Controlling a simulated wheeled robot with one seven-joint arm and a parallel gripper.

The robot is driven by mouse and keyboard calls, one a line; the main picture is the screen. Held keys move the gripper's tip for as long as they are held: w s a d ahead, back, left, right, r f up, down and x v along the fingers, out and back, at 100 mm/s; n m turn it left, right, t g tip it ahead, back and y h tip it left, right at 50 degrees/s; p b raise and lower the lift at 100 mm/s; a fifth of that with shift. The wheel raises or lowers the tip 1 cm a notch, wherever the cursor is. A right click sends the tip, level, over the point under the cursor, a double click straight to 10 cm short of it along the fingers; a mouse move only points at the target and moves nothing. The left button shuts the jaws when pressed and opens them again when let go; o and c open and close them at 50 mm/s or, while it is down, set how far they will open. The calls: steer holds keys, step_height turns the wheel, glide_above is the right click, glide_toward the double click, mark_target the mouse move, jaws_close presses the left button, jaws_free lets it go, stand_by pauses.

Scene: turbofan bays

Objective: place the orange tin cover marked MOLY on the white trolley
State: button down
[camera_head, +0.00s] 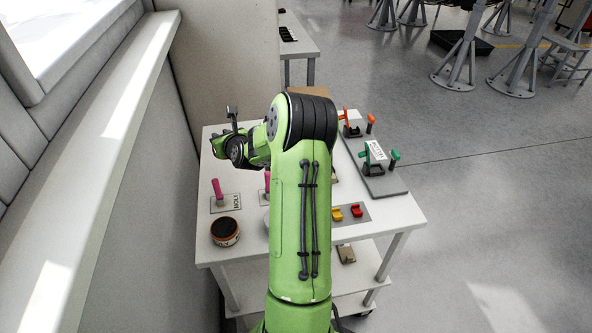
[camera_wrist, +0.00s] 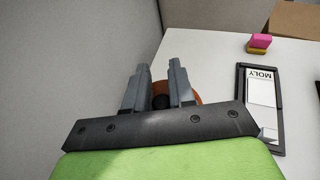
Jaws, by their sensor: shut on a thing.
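The orange tin cover (camera_wrist: 196,96) shows in the wrist view between and behind my fingertips, with a dark knob (camera_wrist: 161,101) in the middle. My gripper (camera_wrist: 162,90) is shut on this knob. The fingers hide much of the cover, and no MOLY marking shows on it. In the head view my gripper (camera_head: 218,146) is over the far left corner of the white trolley (camera_head: 400,213), and the cover cannot be made out there. I cannot tell whether the cover touches the trolley top. A round tin (camera_head: 225,232), orange with a dark top, stands at the near left.
Yellow (camera_head: 337,214) and red (camera_head: 357,211) pieces and a grey board with green-handled parts (camera_head: 385,186) are to the right. A wall ledge (camera_head: 115,150) runs close along the left.

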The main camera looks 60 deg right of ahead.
mark_target(232, 178)
step_height(232, 178, down, 3)
steer(key=shift+b, duration=0.9)
step_height(232, 178, down, 10)
steer(key=b, duration=0.3)
steer(key=c, duration=0.9)
jaws_free()
steer(key=shift+c, duration=0.2)
steer(key=shift+s+r, duration=0.1)
steer(key=v, duration=1.2)
